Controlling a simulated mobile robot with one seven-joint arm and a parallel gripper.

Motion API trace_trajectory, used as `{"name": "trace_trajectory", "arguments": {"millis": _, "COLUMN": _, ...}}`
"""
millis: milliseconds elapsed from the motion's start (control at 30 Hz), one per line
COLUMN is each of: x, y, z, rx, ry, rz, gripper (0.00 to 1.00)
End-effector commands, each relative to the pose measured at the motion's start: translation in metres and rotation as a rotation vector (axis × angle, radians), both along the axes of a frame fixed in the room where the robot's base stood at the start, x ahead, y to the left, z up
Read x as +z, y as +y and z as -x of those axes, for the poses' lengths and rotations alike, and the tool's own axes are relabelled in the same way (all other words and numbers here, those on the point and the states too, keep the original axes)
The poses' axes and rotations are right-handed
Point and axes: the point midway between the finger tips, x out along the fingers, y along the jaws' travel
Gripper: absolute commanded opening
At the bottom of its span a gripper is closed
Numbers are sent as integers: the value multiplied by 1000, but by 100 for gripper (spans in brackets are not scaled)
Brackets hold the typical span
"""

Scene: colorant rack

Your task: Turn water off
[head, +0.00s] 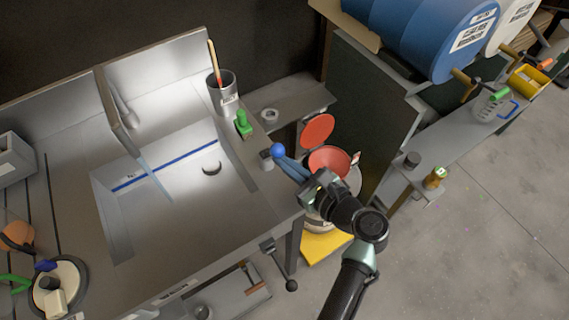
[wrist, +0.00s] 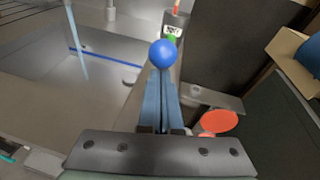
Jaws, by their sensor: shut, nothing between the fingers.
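A round blue knob (head: 278,150) is at the right rim of the metal sink (head: 225,215), beside a small grey fitting (head: 266,158). In the wrist view the blue knob (wrist: 163,53) is straight ahead of my fingertips. My gripper (head: 284,161) has its bluish fingers shut together and empty, with the tips at or very near the knob; I cannot tell if they touch. The fingers hide what is below the knob. A pale blue stream of water (head: 154,178) falls from the spout (head: 124,108) into the basin. It also shows in the wrist view (wrist: 77,42).
A green-handled item (head: 243,123) and a grey cup with a stick (head: 222,95) stand on the right rim. A bucket with an orange-red lid (head: 317,130) is beside the sink, near my arm. Open floor (head: 480,240) lies right.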

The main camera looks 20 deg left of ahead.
Motion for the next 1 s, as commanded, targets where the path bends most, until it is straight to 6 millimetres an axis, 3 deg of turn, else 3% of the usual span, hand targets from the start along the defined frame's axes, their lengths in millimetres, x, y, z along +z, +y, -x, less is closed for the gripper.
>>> {"name": "trace_trajectory", "arguments": {"millis": 33, "x": 18, "y": 4, "z": -2, "rx": 7, "ry": 18, "rz": 24, "gripper": 0}}
{"name": "trace_trajectory", "arguments": {"millis": 200, "x": 25, "y": 9, "z": -8, "rx": 7, "ry": 87, "rz": 113, "gripper": 0}}
{"name": "trace_trajectory", "arguments": {"millis": 667, "x": 38, "y": 29, "z": -23, "rx": 7, "ry": 282, "rz": 368, "gripper": 0}}
{"name": "trace_trajectory", "arguments": {"millis": 1000, "x": 38, "y": 45, "z": -36, "rx": 5, "ry": 286, "rz": 366, "gripper": 0}}
